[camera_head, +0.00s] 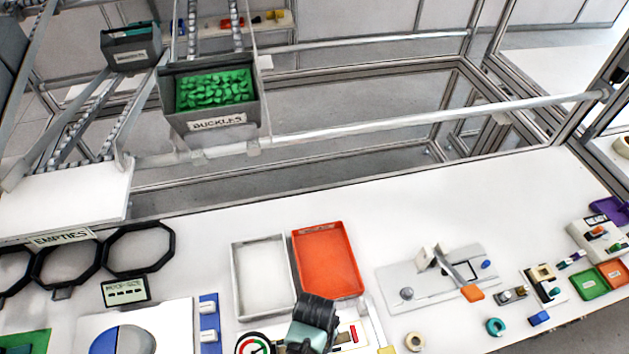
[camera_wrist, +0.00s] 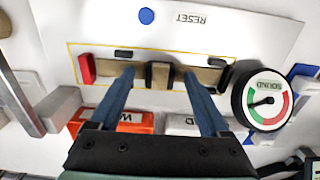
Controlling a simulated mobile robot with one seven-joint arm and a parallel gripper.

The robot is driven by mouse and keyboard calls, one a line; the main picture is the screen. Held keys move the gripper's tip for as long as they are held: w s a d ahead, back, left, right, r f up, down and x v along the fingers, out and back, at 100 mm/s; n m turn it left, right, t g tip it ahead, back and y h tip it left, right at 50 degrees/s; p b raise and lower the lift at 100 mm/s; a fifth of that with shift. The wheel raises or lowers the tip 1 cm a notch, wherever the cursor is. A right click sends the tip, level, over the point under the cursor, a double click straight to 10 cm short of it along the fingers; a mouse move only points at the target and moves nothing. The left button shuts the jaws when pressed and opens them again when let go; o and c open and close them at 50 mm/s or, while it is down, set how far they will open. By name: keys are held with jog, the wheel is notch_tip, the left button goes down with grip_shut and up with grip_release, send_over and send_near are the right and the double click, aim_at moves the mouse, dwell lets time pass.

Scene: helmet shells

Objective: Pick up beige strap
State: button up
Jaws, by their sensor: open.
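The beige strap (camera_wrist: 205,77) lies stretched across a white panel in the wrist view, inside a thin yellow outline. A dark block (camera_wrist: 160,75) sits at its middle, and a red block (camera_wrist: 87,69) is at its left end. My gripper (camera_wrist: 158,72) is open, with its two blue fingers apart over the strap, one on each side of the dark block. Nothing is held. I cannot tell whether the fingertips touch the strap. In the head view my wrist hides most of the strap area.
A round gauge (camera_wrist: 267,100) stands close by the right finger. An orange tray (camera_head: 352,283) and a white tray (camera_head: 238,283) lie behind my wrist. A lever fixture (camera_head: 440,273) is to the right. Some bare white table lies between them.

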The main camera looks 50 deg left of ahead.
grip_shut()
dwell(0.3)
jog(key=shift+r, duration=0.15)
